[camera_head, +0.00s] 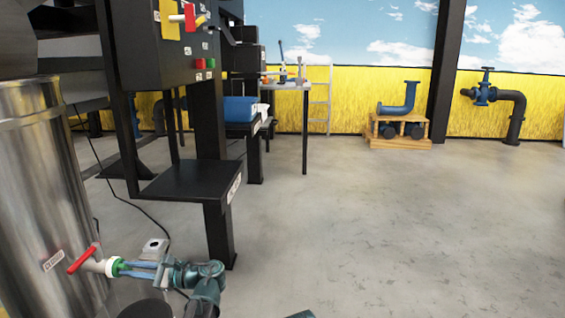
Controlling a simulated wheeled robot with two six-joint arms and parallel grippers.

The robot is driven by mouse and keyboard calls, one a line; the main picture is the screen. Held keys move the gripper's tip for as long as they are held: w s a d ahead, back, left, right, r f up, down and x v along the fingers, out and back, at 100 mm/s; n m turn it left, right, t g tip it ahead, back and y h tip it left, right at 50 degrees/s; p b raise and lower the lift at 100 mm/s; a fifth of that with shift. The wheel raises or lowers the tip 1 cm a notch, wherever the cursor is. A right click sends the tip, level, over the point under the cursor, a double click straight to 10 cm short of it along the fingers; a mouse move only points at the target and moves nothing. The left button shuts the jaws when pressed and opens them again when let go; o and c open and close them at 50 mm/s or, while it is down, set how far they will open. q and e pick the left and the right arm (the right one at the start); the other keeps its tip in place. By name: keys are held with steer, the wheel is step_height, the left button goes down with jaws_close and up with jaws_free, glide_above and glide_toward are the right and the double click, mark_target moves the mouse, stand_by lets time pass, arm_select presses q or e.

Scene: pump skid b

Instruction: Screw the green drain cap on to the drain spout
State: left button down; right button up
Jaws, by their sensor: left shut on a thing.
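The drain spout (95,265) is a short pale pipe low on the steel tank (38,190), with a red lever handle (82,260) on it. The green drain cap (118,266) is at the spout's outer end, against a whitish ring. I cannot tell how far it sits on the thread. My left gripper (126,268) comes in from the right side of the cap, with its blue-grey fingers shut on it, in line with the spout. The fingers hide part of the cap.
A small grey box (154,248) stands behind my left gripper. A black stand with a shelf (188,181) and a control panel rises behind the tank. A dark cable hangs between them. The concrete floor to the right is clear up to the pipe pieces by the far wall.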

arm_select(q)
steer(key=shift+a, duration=0.2)
steer(key=c, duration=0.8)
jaws_free()
steer(key=shift+s, duration=0.1)
steer(key=d, duration=0.9)
steer(key=shift+s+d, duration=0.15)
steer(key=shift+s, duration=0.1)
